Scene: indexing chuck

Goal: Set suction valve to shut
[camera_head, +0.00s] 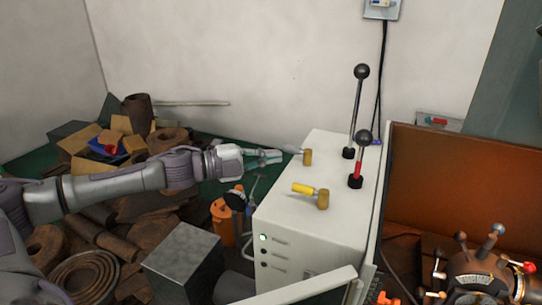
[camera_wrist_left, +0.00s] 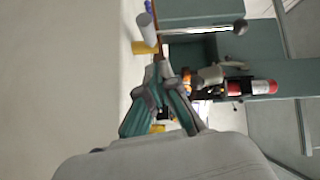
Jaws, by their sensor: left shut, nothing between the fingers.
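Two small valves stand on top of a white cabinet (camera_head: 325,150). The rear valve has a grey handle (camera_head: 291,149) on a brass body (camera_head: 307,157), and the handle points left. The front valve has a yellow handle (camera_head: 303,189) on a brass body (camera_head: 323,199), and it also points left. No label tells which is the suction valve. My left gripper (camera_head: 280,155) is shut and empty, beside the grey handle's end at the cabinet's left edge. In the left wrist view the grey handle (camera_wrist_left: 147,28) lies just beyond the fingertips (camera_wrist_left: 160,68). Contact cannot be told.
Two upright black-knobbed levers (camera_head: 357,110) (camera_head: 361,158) rise behind and right of the valves. A scrap pile (camera_head: 120,140) lies left under my arm. An orange-brown tray (camera_head: 450,185) and an indexing chuck (camera_head: 480,272) stand at the right.

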